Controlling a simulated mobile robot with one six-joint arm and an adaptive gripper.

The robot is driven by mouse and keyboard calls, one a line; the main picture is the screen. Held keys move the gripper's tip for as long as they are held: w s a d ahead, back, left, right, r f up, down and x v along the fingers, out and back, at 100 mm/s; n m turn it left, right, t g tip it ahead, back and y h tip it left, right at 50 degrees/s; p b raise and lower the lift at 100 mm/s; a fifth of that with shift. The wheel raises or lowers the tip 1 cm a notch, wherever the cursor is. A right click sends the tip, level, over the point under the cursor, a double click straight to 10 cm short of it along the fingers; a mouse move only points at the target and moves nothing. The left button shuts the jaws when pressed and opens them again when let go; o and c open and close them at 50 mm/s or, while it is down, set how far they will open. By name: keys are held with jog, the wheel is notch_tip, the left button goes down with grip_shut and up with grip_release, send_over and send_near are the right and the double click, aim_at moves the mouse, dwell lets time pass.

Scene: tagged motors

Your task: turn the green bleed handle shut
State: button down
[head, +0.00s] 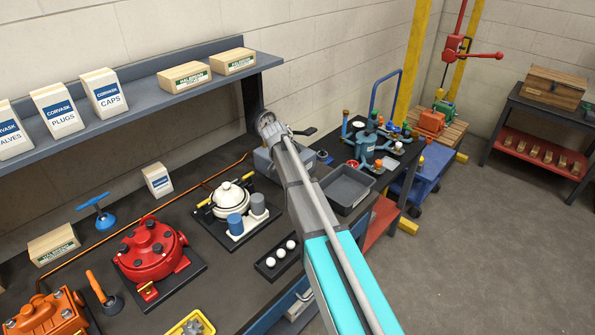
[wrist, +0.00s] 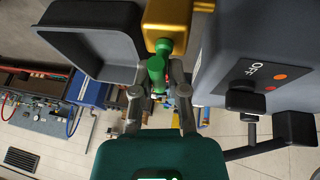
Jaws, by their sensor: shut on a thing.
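The green bleed handle (wrist: 157,68) shows in the wrist view, just below a brass-coloured valve body (wrist: 172,24). A round green part joins the handle to the brass body. My gripper (wrist: 158,86) has one finger on each side of the handle and is shut on it. The exact contact is partly hidden. In the head view my arm reaches over the bench to the grey box, and the handle and fingertips cannot be made out there.
A grey box with an OFF label (wrist: 238,58) and black knobs stands close on the right in the wrist view. A dark grey tray (wrist: 92,38) is close on the left. In the head view the tray (head: 342,202) lies right of my arm. A red pump (head: 150,252) stands farther left.

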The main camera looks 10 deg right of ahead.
jog(key=shift+s, duration=0.25)
jog(key=c, duration=0.7)
grip_release()
jog(key=shift+w, duration=0.1)
